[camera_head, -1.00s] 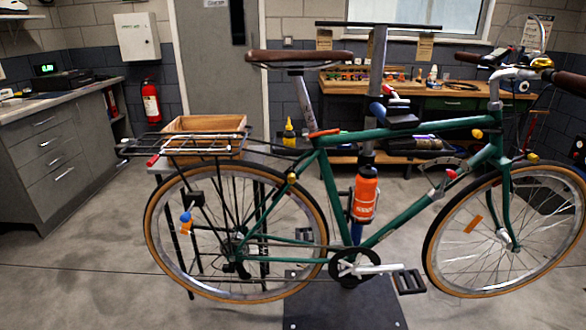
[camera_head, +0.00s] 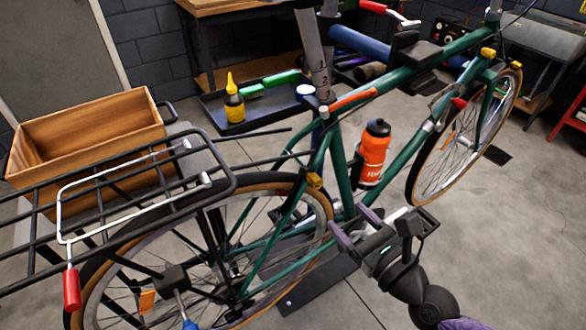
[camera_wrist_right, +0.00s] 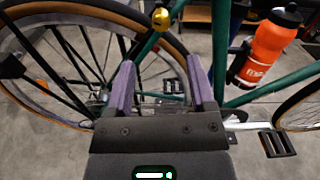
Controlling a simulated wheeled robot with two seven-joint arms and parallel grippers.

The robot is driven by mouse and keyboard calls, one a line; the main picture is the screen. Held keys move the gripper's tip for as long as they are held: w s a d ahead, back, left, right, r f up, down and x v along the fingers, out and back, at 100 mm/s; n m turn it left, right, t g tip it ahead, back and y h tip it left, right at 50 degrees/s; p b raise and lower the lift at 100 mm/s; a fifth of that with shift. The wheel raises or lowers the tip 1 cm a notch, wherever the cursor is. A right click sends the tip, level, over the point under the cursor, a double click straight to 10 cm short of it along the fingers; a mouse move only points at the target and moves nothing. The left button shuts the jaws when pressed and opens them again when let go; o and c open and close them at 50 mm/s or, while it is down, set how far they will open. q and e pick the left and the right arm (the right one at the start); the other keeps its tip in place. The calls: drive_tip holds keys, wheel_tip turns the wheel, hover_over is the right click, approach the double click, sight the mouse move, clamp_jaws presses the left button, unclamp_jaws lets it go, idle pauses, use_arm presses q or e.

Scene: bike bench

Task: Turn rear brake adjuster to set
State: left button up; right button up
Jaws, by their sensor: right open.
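A green bicycle (camera_head: 398,152) hangs on a work stand. A small gold knob (camera_head: 314,180) sits on its rear frame stay, close to the rear wheel; which part is the rear brake adjuster is not marked. The knob also shows in the right wrist view (camera_wrist_right: 160,18), beyond the fingertips and roughly centred between them. My right gripper (camera_head: 346,215) is open and empty, its two purple fingers pointing toward the rear of the frame. It is to the right of and below the knob in the head view, apart from it. My left gripper is out of view.
A rear rack (camera_head: 215,187) with a red-tipped wire clip (camera_head: 72,288) is over the rear wheel. A wooden box (camera_head: 90,125) stands behind it. An orange bottle (camera_head: 374,150) is on the frame. A tray (camera_head: 262,120) holds a yellow bottle (camera_head: 234,103).

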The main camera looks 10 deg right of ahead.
sight(319, 186)
drive_tip(key=p+x, duration=0.1)
drive_tip(key=x, duration=0.8)
drive_tip(key=shift+w, duration=0.25)
clamp_jaws()
drive_tip(key=shift+n, duration=0.3)
